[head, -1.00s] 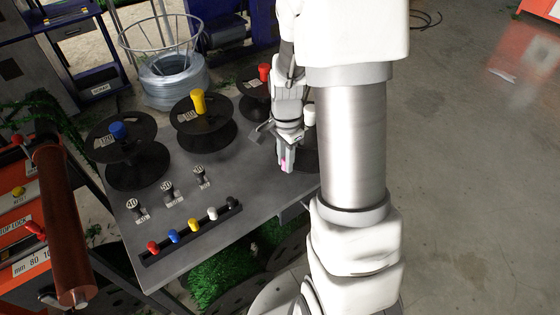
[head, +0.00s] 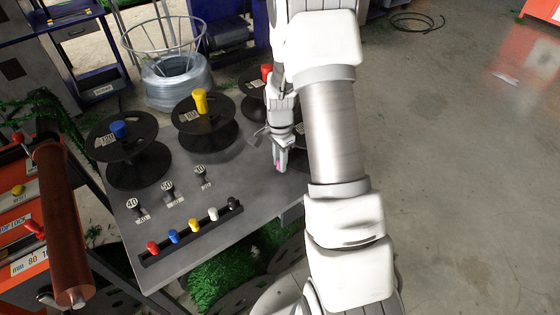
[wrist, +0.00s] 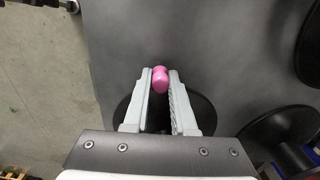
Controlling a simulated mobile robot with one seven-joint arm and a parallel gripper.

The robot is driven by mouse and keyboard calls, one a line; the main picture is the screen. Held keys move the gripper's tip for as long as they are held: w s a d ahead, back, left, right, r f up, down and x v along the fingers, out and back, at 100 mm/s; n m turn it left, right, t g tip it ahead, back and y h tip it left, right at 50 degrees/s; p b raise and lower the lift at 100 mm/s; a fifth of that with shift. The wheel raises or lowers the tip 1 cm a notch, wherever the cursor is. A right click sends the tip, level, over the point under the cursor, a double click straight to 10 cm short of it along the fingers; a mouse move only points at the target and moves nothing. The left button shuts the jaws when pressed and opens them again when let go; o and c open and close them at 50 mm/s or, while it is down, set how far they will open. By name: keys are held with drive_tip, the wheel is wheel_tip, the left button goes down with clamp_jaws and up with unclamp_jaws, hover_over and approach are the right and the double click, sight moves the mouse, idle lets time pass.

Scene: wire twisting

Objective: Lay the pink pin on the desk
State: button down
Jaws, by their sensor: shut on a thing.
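The pink pin (wrist: 160,79) is between the fingertips of my gripper (wrist: 161,88) in the wrist view, with its rounded pink end showing. My gripper is shut on it. In the head view my gripper (head: 280,162) points down over the right part of the grey desk (head: 225,188), and only a speck of pink shows at its fingers. I cannot tell whether the pin touches the desk. In the wrist view a dark round spool lies behind the fingers.
Black spools with a blue knob (head: 119,129), a yellow knob (head: 200,101) and a red knob (head: 267,72) line the back of the desk. A rack (head: 190,237) of several coloured pins stands at the front left. Bare desk lies between the rack and my gripper.

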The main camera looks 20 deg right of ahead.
drive_tip(key=shift+f, duration=0.1)
drive_tip(key=c, duration=0.7)
unclamp_jaws()
drive_tip(key=shift+c, duration=0.2)
